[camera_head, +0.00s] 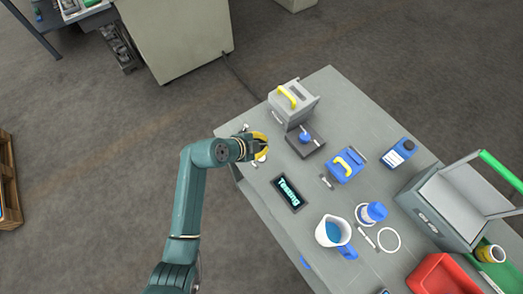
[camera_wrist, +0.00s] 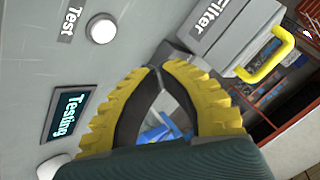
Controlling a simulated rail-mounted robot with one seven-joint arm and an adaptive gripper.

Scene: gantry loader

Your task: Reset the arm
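My teal arm reaches up from the bottom of the head view. My gripper (camera_head: 262,150), with yellow fingers, is over the left end of the grey workbench (camera_head: 255,195). In the wrist view, the ridged yellow fingers of my gripper (camera_wrist: 158,68) meet at the tips. I see nothing held between them; blue shapes show through the gap behind. A dark panel reading "Testing" (camera_head: 288,193) lies just below and right of my gripper in the head view. It also shows at the left of the wrist view (camera_wrist: 66,115).
A grey filter box (camera_head: 306,108) with a yellow handle stands close to my gripper. A blue box (camera_head: 342,175), a jug (camera_head: 328,236), a blue bottle (camera_head: 398,153), an open grey case (camera_head: 430,220) and a red bin (camera_head: 440,275) stand farther right. Left of the bench is open floor.

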